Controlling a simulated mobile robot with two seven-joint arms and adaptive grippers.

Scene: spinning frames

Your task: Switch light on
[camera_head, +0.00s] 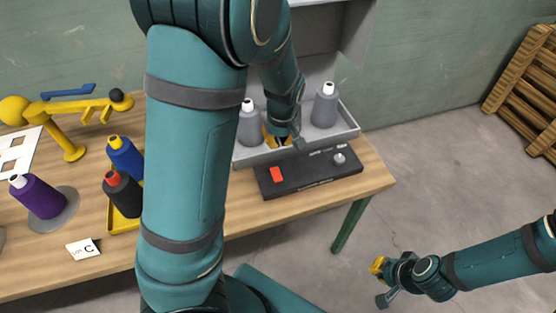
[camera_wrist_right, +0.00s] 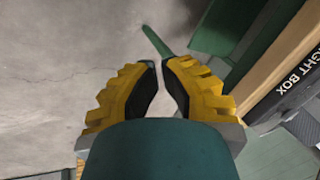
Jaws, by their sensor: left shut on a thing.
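The dark control panel (camera_head: 310,176) of the light box lies along the table's front right edge. It has a red switch (camera_head: 277,174) at its left and a grey round knob (camera_head: 339,158) at its right. My left gripper (camera_head: 275,138) is just behind the panel, over the grey tray. It is shut beside the left grey spool (camera_head: 249,124) and seems to hold it; the arm hides part of the contact. My right gripper (camera_head: 380,281) is empty and open, low beyond the table's front right. Its fingers (camera_wrist_right: 161,68) show over bare floor in the right wrist view.
The grey tray (camera_head: 350,125) also holds another grey spool (camera_head: 325,106). Purple (camera_head: 40,198), blue (camera_head: 126,160) and black (camera_head: 122,194) spools and a yellow arm-like stand (camera_head: 62,133) are at the left. My left arm covers the table's middle. A wooden pallet (camera_head: 525,90) leans at right.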

